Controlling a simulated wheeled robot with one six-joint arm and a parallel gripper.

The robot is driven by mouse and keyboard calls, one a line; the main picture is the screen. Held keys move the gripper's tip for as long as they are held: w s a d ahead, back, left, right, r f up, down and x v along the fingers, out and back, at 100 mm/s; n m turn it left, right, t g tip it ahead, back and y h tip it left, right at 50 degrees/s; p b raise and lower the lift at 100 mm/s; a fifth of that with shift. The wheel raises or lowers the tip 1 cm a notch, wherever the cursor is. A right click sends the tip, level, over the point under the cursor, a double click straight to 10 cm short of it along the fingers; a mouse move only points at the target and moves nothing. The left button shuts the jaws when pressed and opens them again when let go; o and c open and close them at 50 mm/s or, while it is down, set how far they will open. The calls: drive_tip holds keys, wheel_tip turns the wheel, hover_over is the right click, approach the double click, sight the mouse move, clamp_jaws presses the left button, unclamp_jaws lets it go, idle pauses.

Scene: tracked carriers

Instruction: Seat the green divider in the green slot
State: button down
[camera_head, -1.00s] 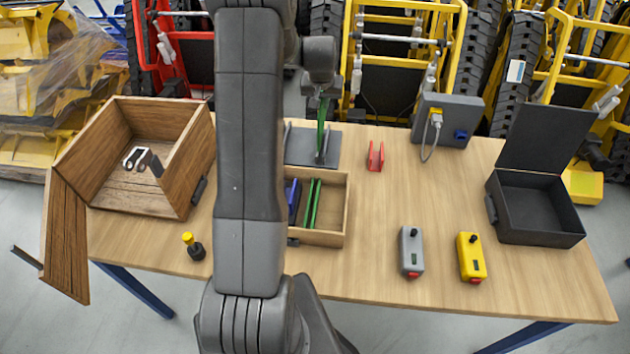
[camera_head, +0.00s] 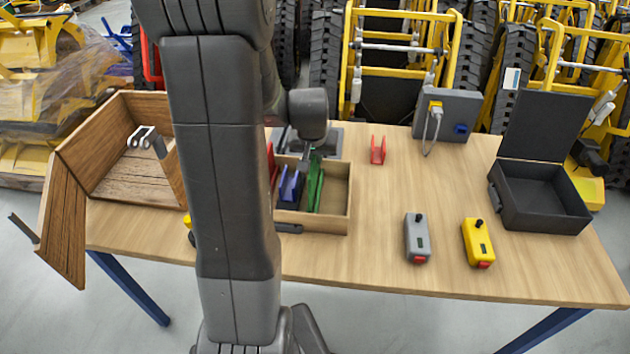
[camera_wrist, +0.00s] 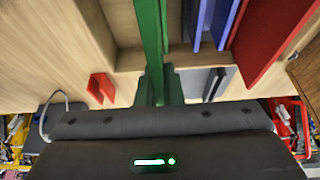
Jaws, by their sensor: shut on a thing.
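The green divider (camera_head: 314,172) is held upright in my gripper (camera_head: 312,152), over the wooden tray (camera_head: 325,224). In the wrist view the divider (camera_wrist: 150,30) runs up from my gripper (camera_wrist: 158,95). The green slot (camera_head: 318,195) is in the tray, right of the blue slot (camera_head: 290,187). The divider lines up closely with the green slot. I cannot tell how deep its lower edge is, since the two greens merge.
A red divider (camera_wrist: 270,40) stands beside the blue slot. A small red holder (camera_head: 378,150) is right of the tray. A grey plate (camera_head: 330,140) lies behind it. An open wooden box (camera_head: 110,182) is left; a dark case (camera_head: 545,210) is right. The tray's right part is bare.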

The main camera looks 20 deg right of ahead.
sight(315, 172)
drive_tip(key=shift+f, duration=2.7)
drive_tip(key=shift+f, duration=0.1)
drive_tip(key=c, duration=1.6)
unclamp_jaws()
drive_tip(key=shift+o, duration=0.2)
drive_tip(key=shift+s+r, duration=0.1)
drive_tip(key=shift+r, duration=0.45)
drive_tip(key=v, duration=1.1)
drive_tip(key=shift+s+a, duration=0.1)
drive_tip(key=shift+a, duration=0.05)
